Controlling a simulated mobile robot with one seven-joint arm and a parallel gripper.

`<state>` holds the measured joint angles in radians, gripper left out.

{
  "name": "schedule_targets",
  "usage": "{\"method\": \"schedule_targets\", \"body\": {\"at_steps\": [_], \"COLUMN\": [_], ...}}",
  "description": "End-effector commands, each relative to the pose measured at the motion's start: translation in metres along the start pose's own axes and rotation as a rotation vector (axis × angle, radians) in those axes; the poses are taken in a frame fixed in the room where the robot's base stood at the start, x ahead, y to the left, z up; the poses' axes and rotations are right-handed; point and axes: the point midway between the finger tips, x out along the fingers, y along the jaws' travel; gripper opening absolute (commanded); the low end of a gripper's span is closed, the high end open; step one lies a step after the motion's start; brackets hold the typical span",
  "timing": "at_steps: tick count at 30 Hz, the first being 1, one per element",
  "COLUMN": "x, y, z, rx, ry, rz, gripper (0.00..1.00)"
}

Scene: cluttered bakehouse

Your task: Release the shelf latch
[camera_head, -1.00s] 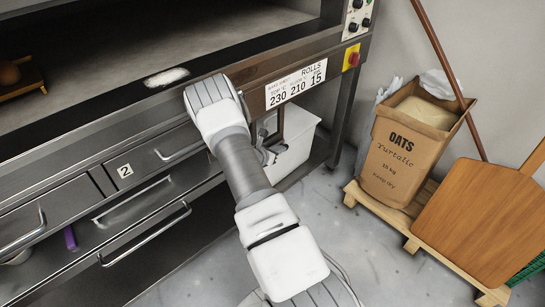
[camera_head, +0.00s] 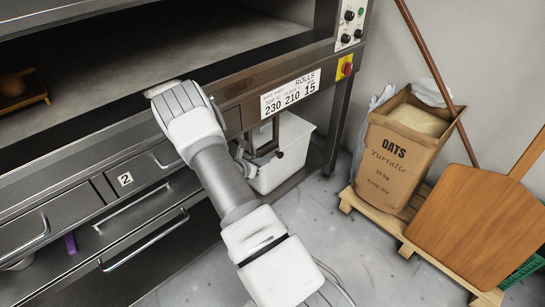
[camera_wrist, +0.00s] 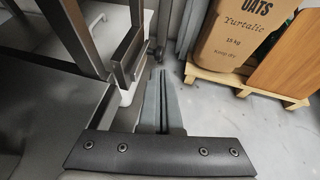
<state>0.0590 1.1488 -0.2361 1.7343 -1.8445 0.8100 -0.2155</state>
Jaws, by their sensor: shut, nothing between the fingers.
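My gripper (camera_wrist: 162,76) is shut and empty; its two grey fingers lie together in the wrist view. In the head view my arm mostly covers it. A dark metal bracket (camera_wrist: 128,58) with an upright bar, perhaps the shelf latch, stands just left of the fingertips in the wrist view, with a small gap seeming to lie between them. I cannot tell whether the latch is engaged.
The steel oven front with drawers and bar handles (camera_head: 145,240) fills the left. A white bin (camera_head: 291,145) stands behind the bracket. An oats sack (camera_head: 392,160) on a wooden pallet (camera_head: 398,236) and a wooden peel (camera_head: 478,222) stand right. Grey floor between is clear.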

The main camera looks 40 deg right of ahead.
Motion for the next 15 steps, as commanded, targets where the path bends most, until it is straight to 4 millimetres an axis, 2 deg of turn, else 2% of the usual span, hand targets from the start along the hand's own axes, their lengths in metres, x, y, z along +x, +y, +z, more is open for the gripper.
{"method": "schedule_targets", "body": {"at_steps": [1,6,10,15], "x": [-0.014,-0.044,-0.057,-0.062], "y": [0.001,0.000,0.000,-0.001], "z": [0.003,0.001,0.000,-0.001], "rx": [-0.002,-0.001,0.000,0.000], "ry": [0.001,0.001,0.000,0.000], "rz": [0.002,0.001,0.000,-0.002], "gripper": [0.00,0.00,0.00,0.00]}}
